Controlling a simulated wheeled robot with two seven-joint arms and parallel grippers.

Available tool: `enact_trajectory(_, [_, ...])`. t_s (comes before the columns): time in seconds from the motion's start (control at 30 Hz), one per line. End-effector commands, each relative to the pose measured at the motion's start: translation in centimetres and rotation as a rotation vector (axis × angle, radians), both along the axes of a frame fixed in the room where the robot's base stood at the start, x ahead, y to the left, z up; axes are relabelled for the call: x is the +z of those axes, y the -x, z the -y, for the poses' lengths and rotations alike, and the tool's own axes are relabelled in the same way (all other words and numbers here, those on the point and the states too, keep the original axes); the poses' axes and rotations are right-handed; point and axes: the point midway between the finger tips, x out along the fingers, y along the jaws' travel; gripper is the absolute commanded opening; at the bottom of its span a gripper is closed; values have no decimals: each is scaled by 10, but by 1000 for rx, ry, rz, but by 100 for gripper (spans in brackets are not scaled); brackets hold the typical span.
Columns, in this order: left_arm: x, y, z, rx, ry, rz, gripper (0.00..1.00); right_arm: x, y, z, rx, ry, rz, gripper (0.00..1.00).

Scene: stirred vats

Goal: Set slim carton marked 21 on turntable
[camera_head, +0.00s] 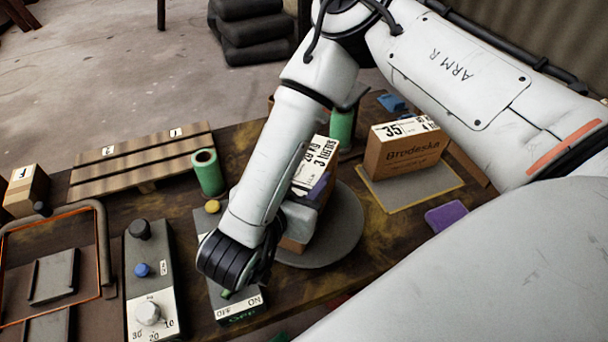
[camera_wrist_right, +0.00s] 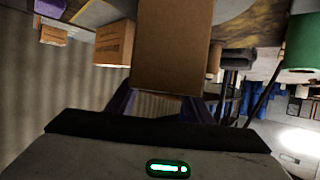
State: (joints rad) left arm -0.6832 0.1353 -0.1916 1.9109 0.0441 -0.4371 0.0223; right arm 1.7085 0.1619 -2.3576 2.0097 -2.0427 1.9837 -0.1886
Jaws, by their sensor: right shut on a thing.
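My right gripper (camera_head: 318,187) is shut on a slim brown carton (camera_head: 325,152) with a white printed label. My arm covers much of the carton, and I cannot make out a 21 on it. In the right wrist view the plain brown side of the carton (camera_wrist_right: 175,45) is between the fingers (camera_wrist_right: 165,98). The carton is over the round grey turntable (camera_head: 345,235), which shows to its right and below. I cannot tell whether the carton touches the disc. My left gripper is not in view.
A carton marked 35 (camera_head: 405,150) stands on a yellow-edged grey mat (camera_head: 440,188) to the right. A green cylinder (camera_head: 207,172) and a slatted wooden rack (camera_head: 140,160) are on the left. A control box with knobs (camera_head: 150,280) stands at front left. A purple block (camera_head: 446,216) lies right.

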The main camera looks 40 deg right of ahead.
Motion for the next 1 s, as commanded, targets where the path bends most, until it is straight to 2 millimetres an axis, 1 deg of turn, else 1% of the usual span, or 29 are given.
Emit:
enact_trajectory(0.03, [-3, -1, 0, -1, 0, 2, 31, -2, 0, 0, 0, 3, 3, 0])
enact_trajectory(0.07, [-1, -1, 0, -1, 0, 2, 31, -2, 0, 0, 0, 0, 0, 52])
enact_trajectory(0.13, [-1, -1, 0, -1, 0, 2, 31, -1, 0, 0, 0, 0, -1, 64])
enact_trajectory(0.17, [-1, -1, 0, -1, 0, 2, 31, -1, 0, 0, 0, 0, -1, 65])
enact_trajectory(0.4, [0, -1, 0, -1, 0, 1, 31, -1, 0, 0, 0, 0, -1, 65])
enact_trajectory(0.53, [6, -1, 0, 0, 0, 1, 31, 5, 0, 0, 0, 0, -1, 65])
enact_trajectory(0.57, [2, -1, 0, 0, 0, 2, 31, 3, 2, -4, 2, -1, -1, 65])
enact_trajectory(0.67, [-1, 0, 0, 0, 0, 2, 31, 8, 9, -17, 6, 0, -1, 65])
enact_trajectory(0.9, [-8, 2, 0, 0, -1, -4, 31, 29, 34, -59, 9, 1, 2, 65])
enact_trajectory(1.0, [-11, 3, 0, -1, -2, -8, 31, 36, 44, -74, 7, 0, 2, 65])
